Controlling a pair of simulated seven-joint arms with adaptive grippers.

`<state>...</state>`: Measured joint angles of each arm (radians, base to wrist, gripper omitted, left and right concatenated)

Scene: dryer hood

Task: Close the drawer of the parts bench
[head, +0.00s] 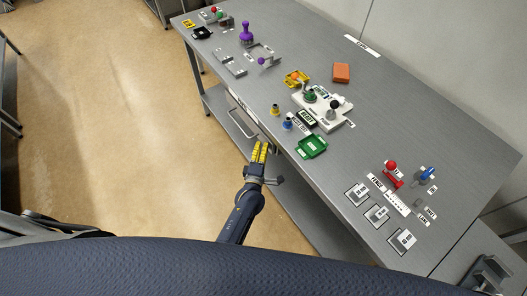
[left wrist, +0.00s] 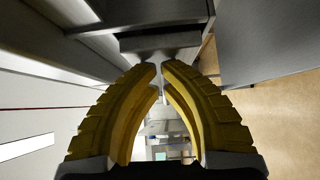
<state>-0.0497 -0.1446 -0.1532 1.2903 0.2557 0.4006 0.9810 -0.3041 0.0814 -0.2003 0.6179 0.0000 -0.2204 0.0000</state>
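The parts bench (head: 330,110) is a long grey metal bench running diagonally through the head view. The drawer's handle (head: 243,126), a thin metal loop, stands out below the front edge of the top. Most of the drawer is hidden under the top, and I cannot tell how far out it is. My left gripper (head: 259,152) is beside the bench front, just past the handle's near end. In the left wrist view its yellow fingertips (left wrist: 160,66) nearly meet, close to a grey metal part (left wrist: 160,40). I see nothing clearly held. My right gripper is not in view.
On the bench top stand a purple knob (head: 246,34), a green tray (head: 312,146), an orange block (head: 341,73), a white fixture (head: 322,108) and red and blue clamps near the right. A lower shelf (head: 295,190) runs under the bench. The floor left of it is clear.

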